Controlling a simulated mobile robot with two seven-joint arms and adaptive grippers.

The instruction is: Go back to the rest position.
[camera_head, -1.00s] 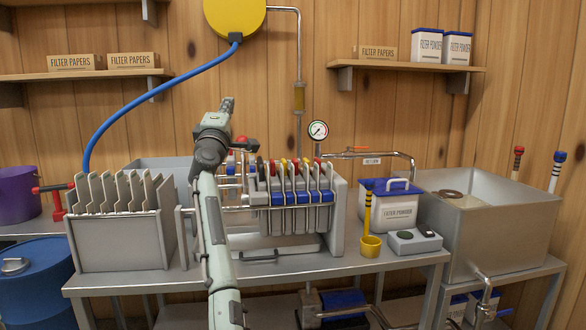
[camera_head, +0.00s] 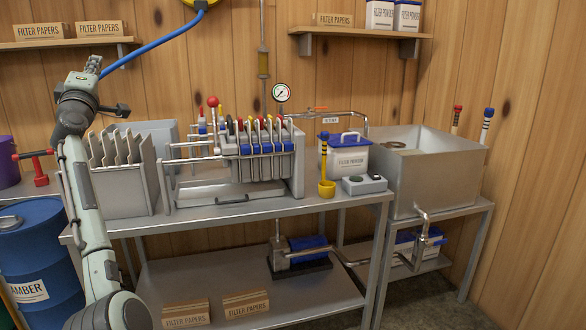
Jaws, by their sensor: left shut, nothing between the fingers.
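My left gripper (camera_head: 92,66) is at the upper left of the head view, at the end of my raised left arm. Its fingers point up and are shut with nothing between them. It appears in front of the wall, just below the left shelf and beside the blue hose. My left arm crosses in front of the left end of the bench and partly hides the plate rack (camera_head: 122,190). My right gripper is out of view.
A filter press (camera_head: 262,160) with a gauge stands on the metal bench (camera_head: 290,208). A blue drum (camera_head: 35,255) stands at left. Floor shows at lower right.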

